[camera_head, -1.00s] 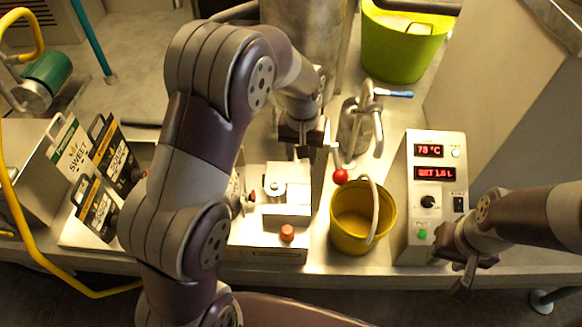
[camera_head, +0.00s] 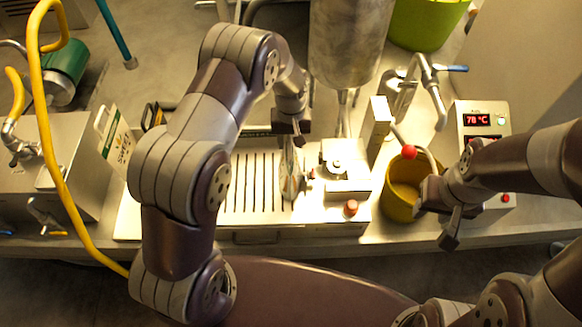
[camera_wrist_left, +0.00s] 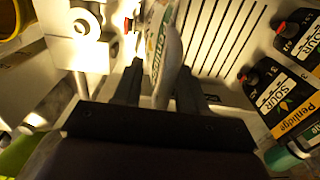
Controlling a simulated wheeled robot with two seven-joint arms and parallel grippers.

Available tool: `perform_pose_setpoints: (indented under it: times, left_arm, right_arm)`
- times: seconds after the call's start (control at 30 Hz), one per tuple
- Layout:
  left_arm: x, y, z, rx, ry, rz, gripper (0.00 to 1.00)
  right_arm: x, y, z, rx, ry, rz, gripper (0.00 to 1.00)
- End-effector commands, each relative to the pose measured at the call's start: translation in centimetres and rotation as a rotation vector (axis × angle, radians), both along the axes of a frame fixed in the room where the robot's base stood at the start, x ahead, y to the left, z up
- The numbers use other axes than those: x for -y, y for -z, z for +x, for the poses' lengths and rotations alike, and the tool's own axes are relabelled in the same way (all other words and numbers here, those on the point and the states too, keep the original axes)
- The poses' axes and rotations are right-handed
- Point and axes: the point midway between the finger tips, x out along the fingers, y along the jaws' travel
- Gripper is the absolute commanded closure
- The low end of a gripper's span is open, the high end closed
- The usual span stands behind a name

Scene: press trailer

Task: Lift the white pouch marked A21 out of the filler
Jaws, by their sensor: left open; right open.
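A white pouch (camera_head: 290,176) with green print stands upright at the left side of the filler (camera_head: 345,170); its A21 mark cannot be read. My left gripper (camera_head: 291,138) is just above it in the head view. In the left wrist view, the open fingers of my left gripper (camera_wrist_left: 158,80) lie on either side of the pouch (camera_wrist_left: 165,40), whose lower end shows between them. I cannot tell whether they touch it.
A yellow bucket (camera_head: 402,205) stands right of the filler. A slotted tray (camera_head: 245,185) lies left of the pouch. Black pouches (camera_wrist_left: 270,90) stand beyond the slots in the wrist view. A steel cylinder (camera_head: 348,45) rises behind the filler.

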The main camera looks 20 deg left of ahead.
Motion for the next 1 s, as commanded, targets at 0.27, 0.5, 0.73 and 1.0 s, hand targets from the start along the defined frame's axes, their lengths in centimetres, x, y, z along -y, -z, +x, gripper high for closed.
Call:
perform_pose_setpoints:
  times: [0.27, 0.5, 0.73, 1.0]
  left_arm:
    - [-0.02, 0.03, 0.02, 0.0, 0.0, 0.0, 1.0]
    - [0.0, -0.03, 0.03, 0.001, 0.0, 0.0, 1.0]
    - [-0.01, -0.07, 0.06, 0.001, 0.0, -0.001, 1.0]
    - [0.0, -0.12, 0.09, 0.002, 0.0, 0.0, 1.0]
  right_arm:
    - [-0.01, 0.11, -0.01, 0.0, 0.0, 0.0, 0.57]
    - [-0.01, 0.1, -0.01, 0.0, 0.0, 0.0, 0.57]
    - [-0.01, 0.09, -0.01, 0.0, 0.0, 0.0, 0.57]
    - [-0.01, 0.08, 0.0, 0.0, 0.0, 0.0, 0.57]
